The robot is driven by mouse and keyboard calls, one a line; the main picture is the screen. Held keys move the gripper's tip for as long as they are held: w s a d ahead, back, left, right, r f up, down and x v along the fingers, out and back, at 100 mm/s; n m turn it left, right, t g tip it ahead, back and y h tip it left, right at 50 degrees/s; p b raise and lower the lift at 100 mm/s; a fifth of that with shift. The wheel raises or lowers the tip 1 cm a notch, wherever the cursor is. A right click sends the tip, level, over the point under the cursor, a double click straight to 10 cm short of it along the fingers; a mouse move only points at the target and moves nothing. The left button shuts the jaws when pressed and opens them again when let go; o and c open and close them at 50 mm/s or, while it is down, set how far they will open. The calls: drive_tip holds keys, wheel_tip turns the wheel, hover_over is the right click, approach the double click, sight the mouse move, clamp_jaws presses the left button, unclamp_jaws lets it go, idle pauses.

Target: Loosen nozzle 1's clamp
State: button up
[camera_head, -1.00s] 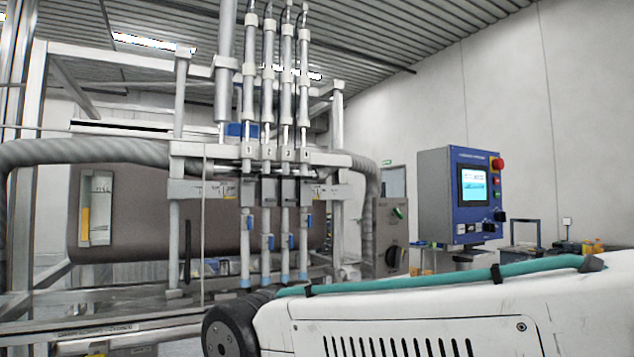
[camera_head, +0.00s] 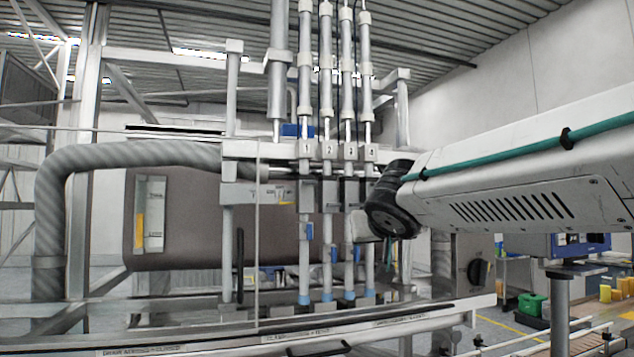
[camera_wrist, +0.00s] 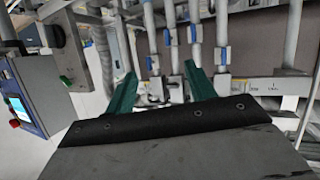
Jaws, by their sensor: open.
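Nozzle 1 (camera_head: 304,270) is the leftmost of several upright metal nozzles under numbered blocks in the head view. Its blue clamp (camera_head: 309,231) sits partway down the tube. In the wrist view, which looks upside down, the rightmost tube carries a blue clamp (camera_wrist: 222,54) that appears to be this one; no number is readable there. My gripper (camera_wrist: 160,80) shows two green fingers spread apart with nothing between them. It is pointed toward the nozzle row and apart from the clamps. In the head view my arm hides the fingers.
Other nozzles with blue clamps (camera_head: 333,256) stand close to the right of nozzle 1. A horizontal rail (camera_head: 230,332) runs in front below. The blue control panel (camera_head: 590,243) is partly hidden behind my arm; it also shows in the wrist view (camera_wrist: 22,105).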

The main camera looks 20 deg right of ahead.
sight(310, 182)
drive_tip(key=w+a+r+n+t+y, duration=0.3)
drive_tip(key=w+a+r+t+y, duration=0.15)
drive_tip(key=w+a+r, duration=0.5)
drive_tip(key=w+d+r, duration=0.1)
drive_tip(key=w+r, duration=0.2)
drive_tip(key=w, duration=0.5)
drive_tip(key=shift+d, duration=0.35)
drive_tip(key=c, duration=1)
